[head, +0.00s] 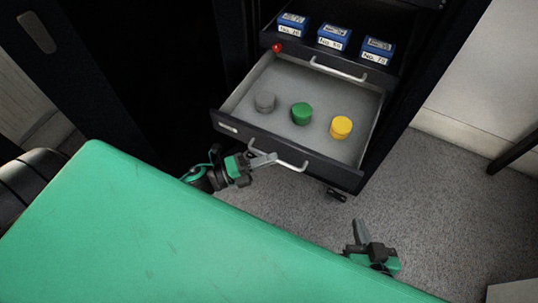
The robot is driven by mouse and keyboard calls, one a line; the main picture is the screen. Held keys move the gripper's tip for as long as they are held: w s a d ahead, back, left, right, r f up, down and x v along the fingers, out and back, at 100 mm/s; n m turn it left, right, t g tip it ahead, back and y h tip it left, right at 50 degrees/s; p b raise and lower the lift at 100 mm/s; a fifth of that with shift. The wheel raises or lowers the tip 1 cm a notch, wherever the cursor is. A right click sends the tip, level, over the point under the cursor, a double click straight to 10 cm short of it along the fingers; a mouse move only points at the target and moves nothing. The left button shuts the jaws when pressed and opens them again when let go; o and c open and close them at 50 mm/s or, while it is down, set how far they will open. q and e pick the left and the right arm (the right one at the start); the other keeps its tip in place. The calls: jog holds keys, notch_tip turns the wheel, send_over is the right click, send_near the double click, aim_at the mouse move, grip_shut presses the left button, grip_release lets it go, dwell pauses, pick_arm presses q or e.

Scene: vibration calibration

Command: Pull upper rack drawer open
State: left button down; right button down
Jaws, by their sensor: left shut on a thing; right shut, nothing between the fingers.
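A dark rack drawer (232,128) stands pulled out with its grey inside showing. Its silver handle (290,165) is on the front face. My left gripper (264,160) is shut on the left end of this handle. A grey round piece (265,102), a green one (301,114) and a yellow one (341,127) stand inside the drawer. Above and behind it is another dark front with a silver handle (338,70); I cannot tell which front the task calls upper. My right gripper (359,232) is shut and empty, low at the right, away from the drawer.
Three labelled blue boxes (334,37) stand in a row above the open drawer. A green surface (180,240) fills the lower left foreground.

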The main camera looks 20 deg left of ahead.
pick_arm(q)
jog(key=c, duration=1.5)
grip_release()
jog(key=v, duration=1.3)
jog(key=shift+s+a+p, duration=0.3)
pick_arm(e)
jog(key=shift+d+f+g+h, duration=0.2)
jog(key=shift+d+g+h, duration=0.2)
